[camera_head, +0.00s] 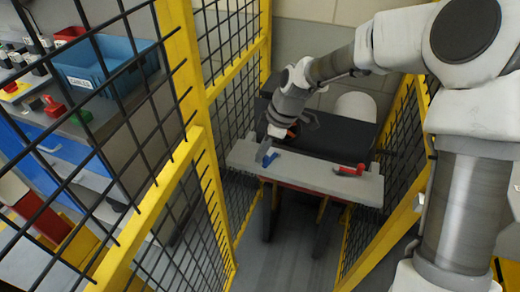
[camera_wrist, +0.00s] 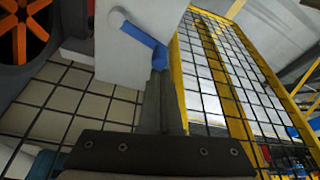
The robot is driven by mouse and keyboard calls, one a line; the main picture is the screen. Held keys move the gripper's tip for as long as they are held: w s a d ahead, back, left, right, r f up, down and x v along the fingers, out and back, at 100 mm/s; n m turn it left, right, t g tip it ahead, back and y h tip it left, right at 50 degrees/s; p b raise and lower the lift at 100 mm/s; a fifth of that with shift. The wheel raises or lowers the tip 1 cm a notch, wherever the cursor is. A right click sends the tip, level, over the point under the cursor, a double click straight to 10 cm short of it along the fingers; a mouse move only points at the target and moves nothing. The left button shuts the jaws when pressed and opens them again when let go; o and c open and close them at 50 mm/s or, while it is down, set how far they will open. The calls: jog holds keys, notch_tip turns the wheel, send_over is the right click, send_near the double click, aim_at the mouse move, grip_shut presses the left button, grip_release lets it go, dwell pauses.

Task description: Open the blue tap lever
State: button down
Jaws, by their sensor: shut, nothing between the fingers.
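The blue tap lever (camera_head: 269,156) is on the left part of a pale grey panel (camera_head: 310,172). In the wrist view the lever (camera_wrist: 141,43) lies slanted across the panel's face, its free end at the fingertips. My gripper (camera_head: 268,140) is over the lever. The wrist view shows its two fingers (camera_wrist: 160,74) shut together with nothing between them. The tips overlap the lever's end in the picture; I cannot tell whether they touch it. In the head view the fingertips are partly hidden.
A red lever (camera_head: 350,170) is on the panel's right part. Yellow-framed mesh fencing (camera_head: 195,75) stands at both sides. A dark surface (camera_head: 335,130) and a white rounded object (camera_head: 356,106) are behind the panel. A blue crate (camera_head: 100,63) is beyond the left fence.

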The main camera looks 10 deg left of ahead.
jog(key=shift+w+d, duration=0.1)
jog(key=shift+w, duration=0.05)
jog(key=shift+w+d, duration=0.2)
jog(key=shift+w, duration=0.4)
jog(key=a, duration=0.4)
jog(key=shift+s+r, duration=0.3)
jog(key=p+v, duration=0.2)
jog(key=v, duration=0.7)
jog(key=shift+d+r, duration=0.2)
jog(key=shift+d, duration=0.05)
